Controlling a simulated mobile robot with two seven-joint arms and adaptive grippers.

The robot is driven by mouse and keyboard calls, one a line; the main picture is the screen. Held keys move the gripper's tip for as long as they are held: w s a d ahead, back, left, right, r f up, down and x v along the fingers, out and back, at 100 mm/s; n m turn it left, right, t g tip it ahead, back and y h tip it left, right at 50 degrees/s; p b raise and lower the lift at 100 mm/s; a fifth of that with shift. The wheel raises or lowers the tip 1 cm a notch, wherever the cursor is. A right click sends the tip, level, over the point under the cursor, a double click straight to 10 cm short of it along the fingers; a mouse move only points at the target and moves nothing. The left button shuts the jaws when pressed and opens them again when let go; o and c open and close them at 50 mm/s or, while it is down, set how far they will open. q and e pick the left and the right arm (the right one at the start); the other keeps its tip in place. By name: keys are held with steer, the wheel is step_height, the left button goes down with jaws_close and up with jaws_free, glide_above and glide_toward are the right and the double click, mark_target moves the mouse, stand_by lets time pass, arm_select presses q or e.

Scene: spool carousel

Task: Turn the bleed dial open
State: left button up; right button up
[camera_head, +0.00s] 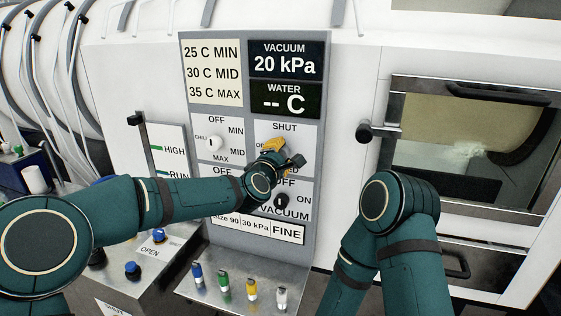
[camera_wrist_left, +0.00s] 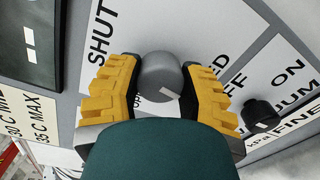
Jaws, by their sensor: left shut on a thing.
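The bleed dial (camera_wrist_left: 160,72) is a round grey knob with a white mark, on a white panel labelled SHUT, with its other lettering partly covered. In the left wrist view it sits between the yellow finger pads of my left gripper (camera_wrist_left: 160,88), which is shut on it. In the head view my left gripper (camera_head: 280,150) reaches the panel just below the word SHUT and hides most of the dial. My right arm shows at the lower right of the head view, but its gripper is not visible.
The display (camera_head: 286,66) above reads vacuum 20 kPa and water "-- C". Several coloured toggles stand on the metal shelf (camera_head: 215,299) below.

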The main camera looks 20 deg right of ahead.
arm_select(q)
steer(key=m+b, duration=0.1)
steer(key=m, duration=0.2)
steer(key=shift+m, duration=0.3)
steer(key=m+b, duration=0.1)
steer(key=m, duration=0.2)
steer(key=shift+r+m, duration=0.1)
steer(key=shift+m, duration=0.2)
steer(key=m+b, duration=0.1)
steer(key=m, duration=0.3)
steer(key=shift+y, duration=0.3)
steer(key=m, duration=0.4)
steer(key=shift+m, duration=0.4)
steer(key=o, duration=1.2)
steer(key=shift+o, duration=0.2)
steer(key=shift+s, duration=0.1)
steer(key=v, duration=1.1)
steer(key=shift+s+a+f, duration=0.2)
steer(key=shift+s, duration=0.15)
